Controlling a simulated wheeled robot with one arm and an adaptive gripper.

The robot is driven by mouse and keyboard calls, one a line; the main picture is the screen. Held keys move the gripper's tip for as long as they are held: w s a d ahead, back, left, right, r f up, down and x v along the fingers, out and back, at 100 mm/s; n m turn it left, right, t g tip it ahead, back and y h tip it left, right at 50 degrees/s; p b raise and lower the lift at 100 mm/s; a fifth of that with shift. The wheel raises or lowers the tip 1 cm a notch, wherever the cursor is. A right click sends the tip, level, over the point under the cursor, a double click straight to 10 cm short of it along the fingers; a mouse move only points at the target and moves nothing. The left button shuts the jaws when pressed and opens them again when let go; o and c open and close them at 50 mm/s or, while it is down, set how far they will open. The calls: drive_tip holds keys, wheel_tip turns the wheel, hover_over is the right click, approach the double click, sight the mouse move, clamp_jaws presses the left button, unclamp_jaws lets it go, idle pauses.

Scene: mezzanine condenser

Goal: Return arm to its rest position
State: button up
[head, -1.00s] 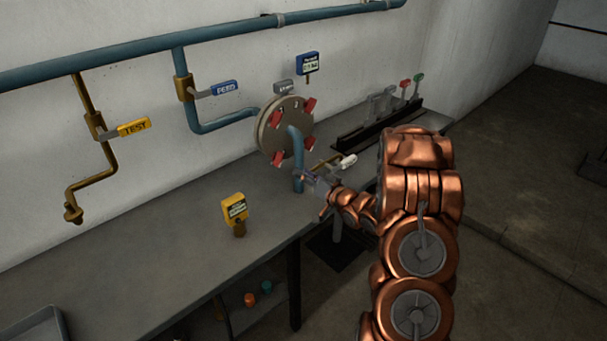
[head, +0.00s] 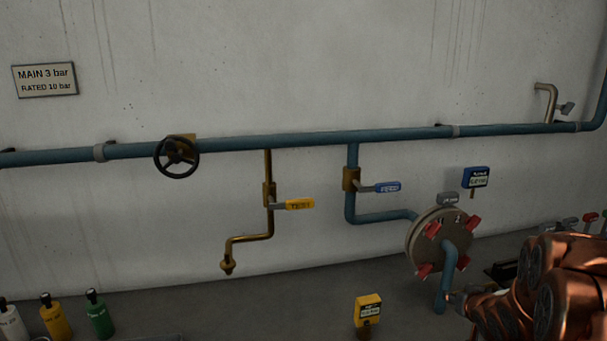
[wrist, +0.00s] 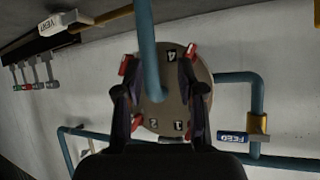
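My arm reaches in from the lower right of the head view. The tip of my gripper (head: 456,299) shows there beside the lower blue pipe (head: 447,275), below the round flange (head: 414,246); contact cannot be told. In the wrist view my gripper (wrist: 157,64) has its two dark fingers spread apart. The flange (wrist: 172,98), with red clamps and numbers, lies beyond them. The blue pipe (wrist: 147,35) shows between the fingers in the picture, with no grip on it visible. I see nothing held.
The head view shows a yellow tag (head: 368,309) on the bench, FEED valve handle (head: 387,187), TEST handle (head: 300,204), black handwheel (head: 176,157) and several bottles (head: 98,315) at lower left.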

drive_tip(key=s+a+r+g, duration=0.2)
drive_tip(key=s+a+g, duration=0.2)
drive_tip(key=s, duration=1)
drive_tip(key=s+a+r+n+g+y, duration=0.1)
drive_tip(key=s+a+g, duration=0.4)
drive_tip(key=s+a, duration=0.6)
drive_tip(key=s+a+r+n+g, duration=0.1)
drive_tip(key=s+a+r+g, duration=0.3)
drive_tip(key=s, duration=1.4)
drive_tip(key=a, duration=0.3)
drive_tip(key=shift+s+a, duration=0.15)
drive_tip(key=shift+s, duration=0.15)
